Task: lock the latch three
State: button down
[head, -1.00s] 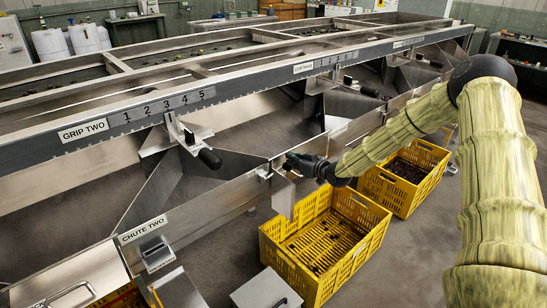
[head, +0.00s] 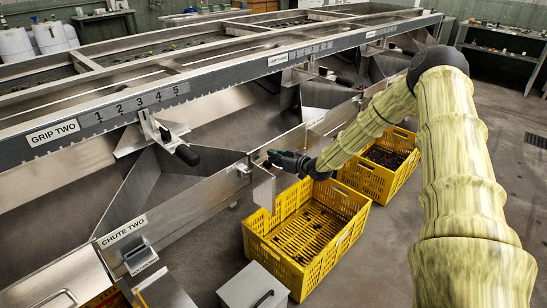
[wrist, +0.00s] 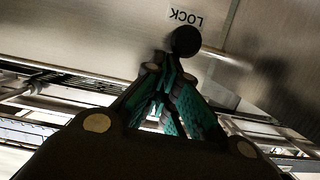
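In the wrist view, a round black knob (wrist: 186,40) on a thin rod sits against a metal panel, just below a LOCK label (wrist: 186,17) that appears upside down. My gripper (wrist: 166,66) has its teal-padded fingers drawn together to a narrow tip, and this tip is right at the knob. The fingers look shut, with nothing seen between them; whether they touch the knob I cannot tell. In the head view, my gripper (head: 268,157) is at the chute front beside a hanging metal plate (head: 264,187). The knob is hidden there.
A yellow crate (head: 338,238) stands below my gripper, and another yellow crate (head: 407,168) stands farther back. A GRIP TWO lever (head: 186,155) and a CHUTE TWO front (head: 190,210) are to the left. The floor (head: 380,260) at the right of the crates is clear.

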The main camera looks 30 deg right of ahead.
jog(key=shift+f, duration=0.1)
jog(key=shift+d+r+p, duration=0.15)
jog(key=shift+r+p, duration=0.3)
jog(key=shift+r, duration=0.05)
jog(key=s+d+r+p, duration=0.2)
jog(key=s+d+r, duration=0.2)
jog(key=s, duration=0.5)
jog(key=shift+r, duration=0.65)
